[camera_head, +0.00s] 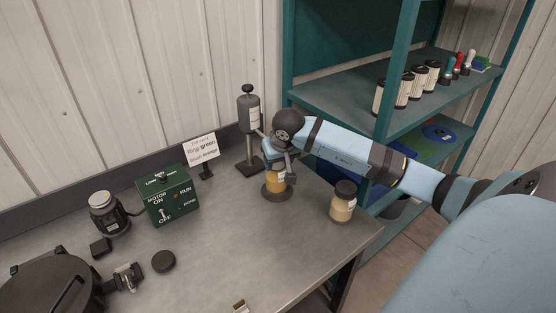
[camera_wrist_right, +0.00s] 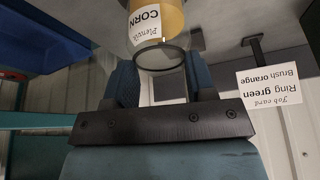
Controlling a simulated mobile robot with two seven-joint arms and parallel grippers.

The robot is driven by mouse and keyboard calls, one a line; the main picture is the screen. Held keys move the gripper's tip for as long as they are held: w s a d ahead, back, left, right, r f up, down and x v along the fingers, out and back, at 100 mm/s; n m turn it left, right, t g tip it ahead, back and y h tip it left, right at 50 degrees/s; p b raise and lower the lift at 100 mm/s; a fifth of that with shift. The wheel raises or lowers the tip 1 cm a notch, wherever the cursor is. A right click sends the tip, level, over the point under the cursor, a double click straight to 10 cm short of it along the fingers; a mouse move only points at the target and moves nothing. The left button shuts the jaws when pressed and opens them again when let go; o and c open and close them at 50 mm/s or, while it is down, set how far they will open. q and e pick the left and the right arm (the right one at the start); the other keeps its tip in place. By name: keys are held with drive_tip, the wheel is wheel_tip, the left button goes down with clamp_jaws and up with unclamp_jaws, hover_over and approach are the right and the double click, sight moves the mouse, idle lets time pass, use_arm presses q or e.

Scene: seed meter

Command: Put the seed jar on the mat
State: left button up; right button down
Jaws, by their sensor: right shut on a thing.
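The seed jar (camera_head: 275,183) has a yellow-orange filling and a pale label, and stands upright near the back right of the bench. It also shows in the right wrist view (camera_wrist_right: 172,18), upside down, with a label reading CORN. My right gripper (camera_head: 280,166) is over the jar and shut on its upper part; its fingers (camera_wrist_right: 161,82) flank the jar's rim. My left gripper is not in view.
A second, dark-lidded jar (camera_head: 342,204) stands to the right, near the bench edge. A grey cylinder on a stand (camera_head: 249,115), a job card (camera_head: 199,150) and a green motor box (camera_head: 168,197) are behind and left. A black disc (camera_head: 163,261) lies front left. The middle bench is clear.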

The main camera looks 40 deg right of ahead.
drive_tip(key=shift+s+f, duration=0.1)
drive_tip(key=shift+f, duration=0.25)
drive_tip(key=shift+c, duration=2.3)
unclamp_jaws()
drive_tip(key=shift+r, duration=0.1)
drive_tip(key=shift+r, duration=0.1)
drive_tip(key=shift+r, duration=0.2)
drive_tip(key=v, duration=1.1)
drive_tip(key=shift+s+r, duration=0.2)
drive_tip(key=shift+r, duration=0.1)
